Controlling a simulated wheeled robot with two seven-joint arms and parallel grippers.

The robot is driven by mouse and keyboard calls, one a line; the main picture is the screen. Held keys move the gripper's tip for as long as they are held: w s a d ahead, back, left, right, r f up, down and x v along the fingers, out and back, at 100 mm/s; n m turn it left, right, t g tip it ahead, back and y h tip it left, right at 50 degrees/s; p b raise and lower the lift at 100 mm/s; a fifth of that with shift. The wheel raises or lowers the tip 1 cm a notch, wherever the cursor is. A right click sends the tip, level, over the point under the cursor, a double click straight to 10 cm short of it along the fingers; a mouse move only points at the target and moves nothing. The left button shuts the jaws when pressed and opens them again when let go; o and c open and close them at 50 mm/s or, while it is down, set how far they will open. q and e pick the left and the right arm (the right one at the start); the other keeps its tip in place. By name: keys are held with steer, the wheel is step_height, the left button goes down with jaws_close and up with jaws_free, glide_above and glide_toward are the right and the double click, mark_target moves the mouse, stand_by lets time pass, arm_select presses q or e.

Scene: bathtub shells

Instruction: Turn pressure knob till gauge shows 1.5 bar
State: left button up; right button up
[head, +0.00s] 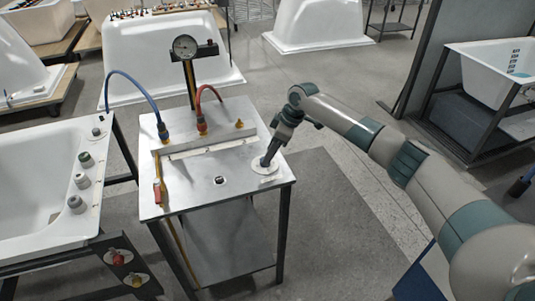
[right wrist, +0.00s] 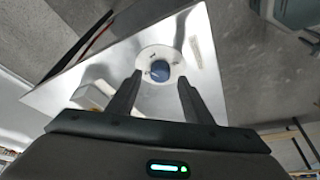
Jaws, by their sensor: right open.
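The pressure knob (right wrist: 160,70) is a dark blue round cap on a white dial plate (right wrist: 147,52) in the right wrist view. The plate also shows on the right side of the metal cart's top in the head view (head: 258,168). My right gripper (head: 267,161) points down over it and hides most of the knob there. In the right wrist view its open fingers (right wrist: 160,78) straddle the knob's near side; I cannot tell whether they touch it. The round gauge (head: 184,46) stands on a post behind the cart top; its reading is too small to tell. My left gripper is not in view.
The metal cart top (head: 200,190) carries a blue hose (head: 135,80) and a red hose (head: 207,92) on fittings. A white bathtub shell (head: 35,170) with several knobs stands close at left. More tubs stand behind. Open floor (head: 330,200) lies right of the cart.

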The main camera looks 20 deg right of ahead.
steer(key=shift+x, duration=1.05)
steer(key=shift+w+a+f, duration=0.1)
steer(key=shift+f, duration=0.3)
steer(key=c, duration=1.1)
steer(key=shift+o, duration=0.2)
steer(key=shift+r+p, duration=0.1)
steer(key=shift+p, duration=0.25)
